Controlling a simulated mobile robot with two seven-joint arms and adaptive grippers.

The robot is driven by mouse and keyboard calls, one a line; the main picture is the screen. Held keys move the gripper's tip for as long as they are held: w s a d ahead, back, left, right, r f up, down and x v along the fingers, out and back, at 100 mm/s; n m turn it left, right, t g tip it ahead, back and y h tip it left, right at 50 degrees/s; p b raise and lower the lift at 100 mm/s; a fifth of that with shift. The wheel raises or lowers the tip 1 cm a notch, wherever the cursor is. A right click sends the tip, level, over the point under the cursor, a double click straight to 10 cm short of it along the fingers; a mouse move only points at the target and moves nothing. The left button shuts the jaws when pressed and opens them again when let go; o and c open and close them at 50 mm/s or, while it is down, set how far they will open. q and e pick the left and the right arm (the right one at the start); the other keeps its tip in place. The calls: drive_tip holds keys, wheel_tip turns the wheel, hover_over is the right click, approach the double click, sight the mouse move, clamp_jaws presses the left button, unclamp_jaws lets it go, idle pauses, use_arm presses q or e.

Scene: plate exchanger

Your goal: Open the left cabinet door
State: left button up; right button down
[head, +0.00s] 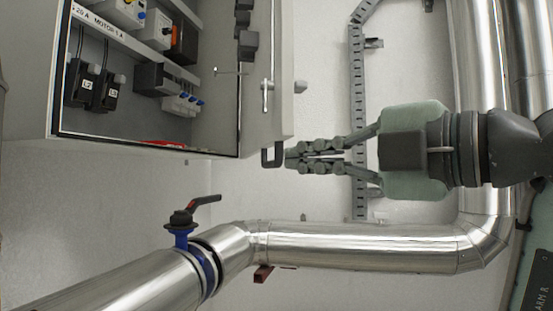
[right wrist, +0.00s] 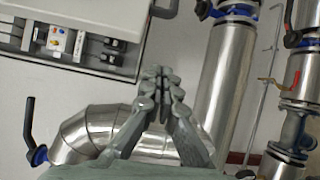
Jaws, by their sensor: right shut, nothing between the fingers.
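The grey wall cabinet (head: 150,143) stands open at the upper left of the head view. Its door (head: 258,110) is swung out at the right of the opening, showing a latch rod and its edge. A dark handle (head: 271,156) sits at the door's lower end. My right gripper (head: 290,157) is shut and empty, its fingertips just right of the handle; I cannot tell whether they touch. In the right wrist view the cabinet (right wrist: 70,60) is at the upper left, and the gripper (right wrist: 162,75) points toward the door's handle (right wrist: 165,8). My left gripper is not in view.
A large silver pipe (head: 350,247) runs below the gripper and bends upward at the right. A perforated cable tray (head: 358,100) runs on the wall behind the gripper.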

sight(278, 160)
drive_tip(key=w+a, duration=0.1)
drive_tip(key=w, duration=0.2)
drive_tip(key=w+a, duration=0.1)
drive_tip(key=w, duration=0.2)
drive_tip(key=w+a, duration=0.1)
drive_tip(key=w, duration=0.1)
drive_tip(key=shift+w+a, duration=0.2)
drive_tip(key=shift+w, duration=0.2)
drive_tip(key=shift+w+d, duration=0.15)
drive_tip(key=shift+d, duration=0.15)
